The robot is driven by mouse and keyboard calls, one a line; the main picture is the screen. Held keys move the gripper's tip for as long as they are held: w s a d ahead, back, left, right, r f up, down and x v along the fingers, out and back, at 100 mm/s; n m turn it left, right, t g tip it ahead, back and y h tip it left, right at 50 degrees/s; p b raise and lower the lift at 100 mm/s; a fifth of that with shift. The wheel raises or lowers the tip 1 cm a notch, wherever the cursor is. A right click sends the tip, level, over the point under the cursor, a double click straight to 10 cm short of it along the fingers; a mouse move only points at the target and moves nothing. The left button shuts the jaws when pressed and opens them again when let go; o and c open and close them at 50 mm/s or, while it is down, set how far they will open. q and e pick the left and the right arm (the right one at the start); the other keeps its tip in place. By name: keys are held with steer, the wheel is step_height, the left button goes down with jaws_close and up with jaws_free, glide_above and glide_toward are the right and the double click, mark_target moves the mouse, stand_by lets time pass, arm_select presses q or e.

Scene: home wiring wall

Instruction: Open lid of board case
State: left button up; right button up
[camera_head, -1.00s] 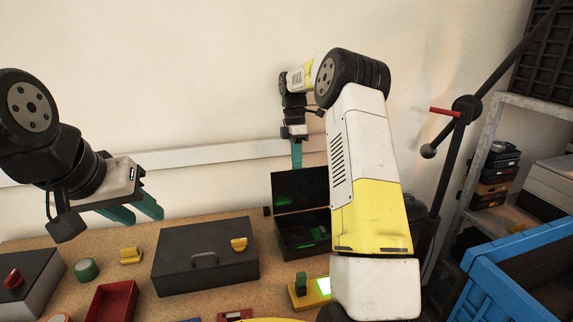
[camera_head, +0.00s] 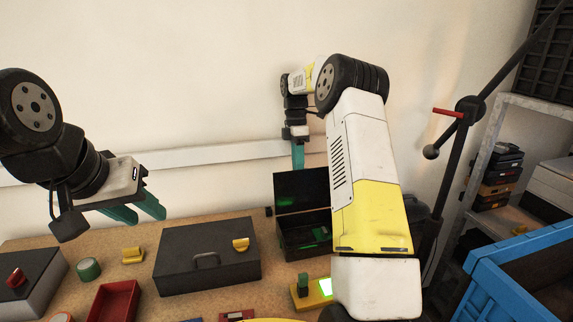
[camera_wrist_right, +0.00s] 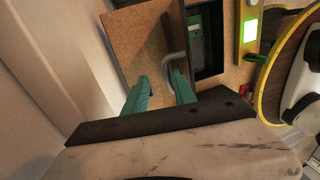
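A black case (camera_head: 300,243) stands at the back of the bench with its lid (camera_head: 297,188) raised about upright. Green boards (camera_head: 320,234) show inside it. My right gripper (camera_head: 298,156) points down behind the raised lid. In the right wrist view its two green fingers (camera_wrist_right: 160,92) are apart, near a grey handle (camera_wrist_right: 170,63) at the lid's edge; I cannot tell whether they touch the lid. Nothing is held between them. My left gripper (camera_head: 136,212) hangs over the left of the bench, its fingers apart and empty.
A closed dark case (camera_head: 185,250) with a yellow piece (camera_head: 240,244) on it lies left of the open case. A blue crate (camera_head: 520,270) stands right.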

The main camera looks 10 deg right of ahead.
steer(key=shift+r, duration=0.1)
steer(key=s+a+r, duration=0.2)
steer(key=s, duration=0.5)
steer(key=s+a+r, duration=0.2)
steer(key=s+a, duration=0.1)
steer(key=s, duration=0.5)
steer(key=shift+s+r, duration=0.15)
steer(key=shift+r, duration=0.25)
steer(key=s+a+r+m+t+y, duration=0.1)
steer(key=s+r+m+t, duration=0.2)
steer(key=s+m, duration=0.5)
steer(key=s+a+r+m+t+y, duration=0.1)
steer(key=s+r+m+t, duration=0.3)
steer(key=s+m, duration=0.5)
steer(key=shift+s+a+m+t, duration=0.3)
steer(key=shift+s+t, duration=0.5)
steer(key=shift+s, duration=0.3)
